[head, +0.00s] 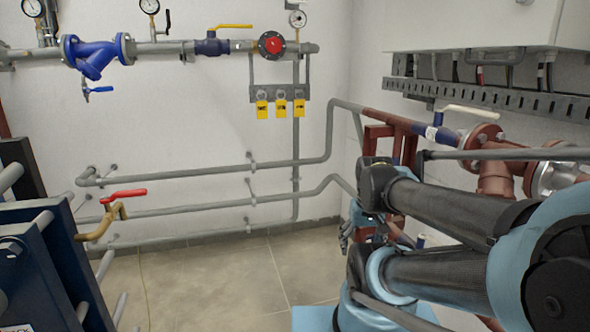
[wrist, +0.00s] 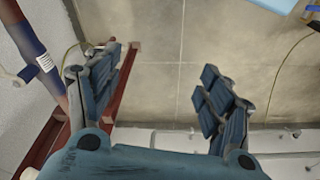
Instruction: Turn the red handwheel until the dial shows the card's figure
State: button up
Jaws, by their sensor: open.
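No card with a readable figure shows. My gripper (head: 346,234) is low and right of the handwheel, well apart from it and partly hidden by my arm. In the wrist view my gripper (wrist: 165,78) is open, with bare floor between its fingers. The handwheel is not in the wrist view.
Yellow tags (head: 281,108) hang from a rack below the handwheel. A yellow-handled valve (head: 213,46) and blue strainer (head: 94,55) are left of it. A red frame (head: 385,132) and brown pipes stand near my arm. A red-levered brass valve (head: 112,210) is left. The middle floor is clear.

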dwell(0.8)
